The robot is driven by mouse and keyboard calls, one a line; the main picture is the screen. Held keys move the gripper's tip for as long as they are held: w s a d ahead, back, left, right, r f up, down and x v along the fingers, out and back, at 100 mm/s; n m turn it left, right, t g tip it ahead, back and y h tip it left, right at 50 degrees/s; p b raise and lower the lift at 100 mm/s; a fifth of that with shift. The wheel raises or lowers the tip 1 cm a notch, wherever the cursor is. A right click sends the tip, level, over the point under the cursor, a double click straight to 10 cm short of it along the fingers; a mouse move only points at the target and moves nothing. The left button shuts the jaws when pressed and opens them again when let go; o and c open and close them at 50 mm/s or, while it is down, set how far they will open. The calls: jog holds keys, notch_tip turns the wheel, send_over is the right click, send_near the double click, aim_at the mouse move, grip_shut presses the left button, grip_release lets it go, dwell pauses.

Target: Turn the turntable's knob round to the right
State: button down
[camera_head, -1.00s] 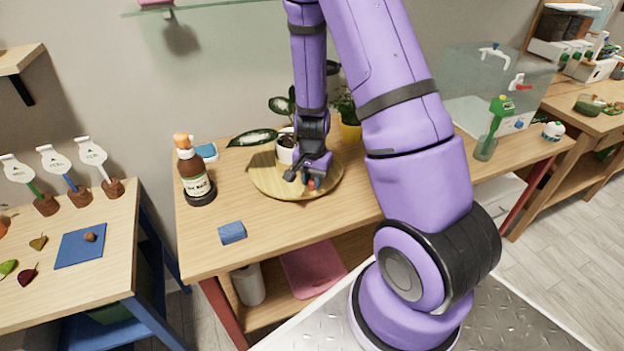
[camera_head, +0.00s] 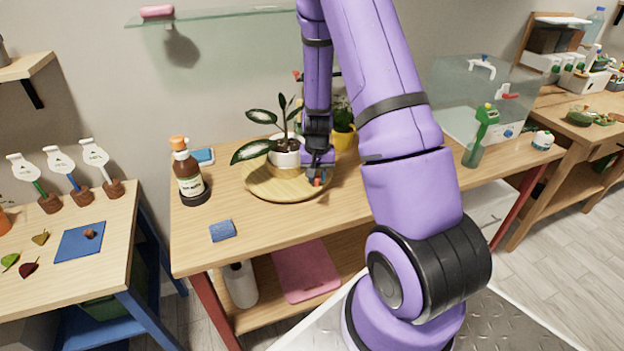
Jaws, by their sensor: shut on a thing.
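The round wooden turntable (camera_head: 262,186) lies on the wooden table. A plant with dark, pale-edged leaves in a white pot (camera_head: 285,155) stands on it. A small red-orange knob (camera_head: 317,182) shows at the turntable's right front edge. My gripper (camera_head: 317,175) points down there and is shut on the knob; my fingers partly hide it. My arm hides part of the table to the right of the turntable.
A brown bottle (camera_head: 189,176) with an orange cap stands left of the turntable. A blue sponge (camera_head: 222,231) lies in front. A yellow pot (camera_head: 343,138) with a plant stands behind my gripper. A glass shelf (camera_head: 220,14) is on the wall above.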

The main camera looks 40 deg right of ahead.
jog(key=shift+w+d+n, duration=0.25)
jog(key=shift+d+n, duration=0.6)
jog(key=shift+d, duration=0.15)
jog(key=shift+w+d+n, duration=0.2)
jog(key=shift+d+n, duration=0.65)
jog(key=shift+d, duration=0.1)
jog(key=shift+w+d+n, duration=0.45)
jog(key=shift+d+n, duration=0.25)
jog(key=shift+d, duration=0.05)
jog(key=shift+w+d+n, duration=0.4)
jog(key=shift+d+n, duration=0.3)
jog(key=shift+w+d+n, duration=1.1)
jog(key=shift+d+n, duration=0.1)
jog(key=shift+n, duration=0.3)
jog(key=shift+w+d+n, duration=0.45)
jog(key=shift+w+n, duration=0.25)
jog(key=shift+w+d+n, duration=0.3)
jog(key=shift+w+n, duration=0.3)
jog(key=shift+w, duration=0.05)
jog(key=shift+w+d+n, duration=0.3)
jog(key=shift+w+n, duration=0.3)
jog(key=shift+w, duration=0.1)
jog(key=c, duration=0.9)
grip_release()
jog(key=shift+c, duration=0.2)
jog(key=shift+r, duration=0.1)
